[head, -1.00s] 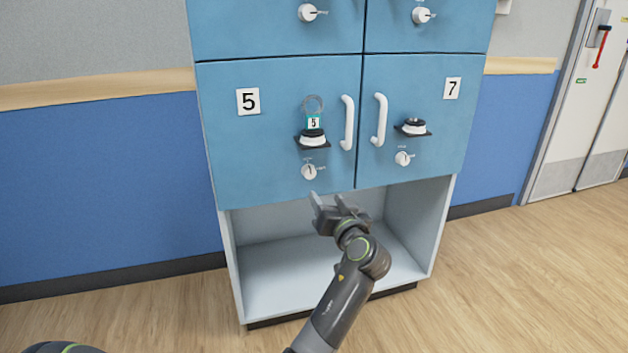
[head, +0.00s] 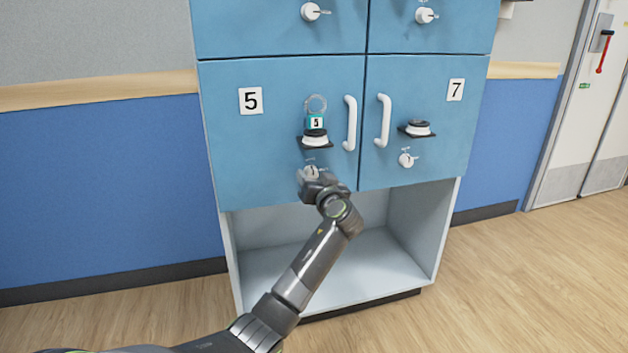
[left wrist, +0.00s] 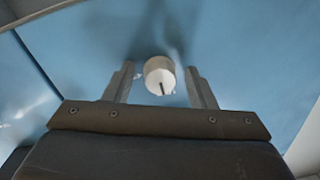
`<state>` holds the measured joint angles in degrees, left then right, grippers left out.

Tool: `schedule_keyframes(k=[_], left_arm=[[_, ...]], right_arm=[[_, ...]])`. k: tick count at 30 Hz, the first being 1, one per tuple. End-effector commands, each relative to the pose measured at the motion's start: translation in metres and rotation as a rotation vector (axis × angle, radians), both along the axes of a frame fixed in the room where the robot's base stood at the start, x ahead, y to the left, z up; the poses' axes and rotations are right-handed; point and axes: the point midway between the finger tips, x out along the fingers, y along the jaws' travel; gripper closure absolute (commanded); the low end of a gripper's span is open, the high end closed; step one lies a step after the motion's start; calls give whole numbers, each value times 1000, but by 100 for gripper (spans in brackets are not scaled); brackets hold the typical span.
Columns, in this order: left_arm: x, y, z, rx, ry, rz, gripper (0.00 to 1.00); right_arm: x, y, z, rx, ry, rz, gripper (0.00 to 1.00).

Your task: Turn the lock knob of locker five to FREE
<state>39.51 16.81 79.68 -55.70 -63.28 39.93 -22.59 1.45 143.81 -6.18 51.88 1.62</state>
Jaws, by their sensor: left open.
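Locker five is the blue door marked by a "5" plate (head: 251,100). Its white round lock knob (head: 310,172) is low on the door, partly covered by my left gripper in the head view. In the left wrist view the knob (left wrist: 160,75) shows a dark line on its face. My left gripper (head: 312,180) points at the door from just in front of the knob. Its two fingers (left wrist: 160,86) are open, one on each side of the knob in the left wrist view, with visible gaps. The label wording is too small to read. My right gripper is not in view.
An open shelf (head: 350,265) lies below.

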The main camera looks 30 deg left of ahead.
Motion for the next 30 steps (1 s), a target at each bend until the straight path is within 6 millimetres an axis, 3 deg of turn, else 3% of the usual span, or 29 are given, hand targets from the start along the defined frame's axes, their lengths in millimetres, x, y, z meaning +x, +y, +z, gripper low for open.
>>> schedule_keyframes(k=[2,12,21,30], left_arm=[[0,0,0,0,0,0,52],[0,0,0,0,0,0,94],[0,0,1,27,33,0,94],[-1,0,3,152,182,0,94]], right_arm=[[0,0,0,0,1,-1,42],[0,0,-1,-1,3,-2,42],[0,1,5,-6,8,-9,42],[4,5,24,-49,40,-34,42]])
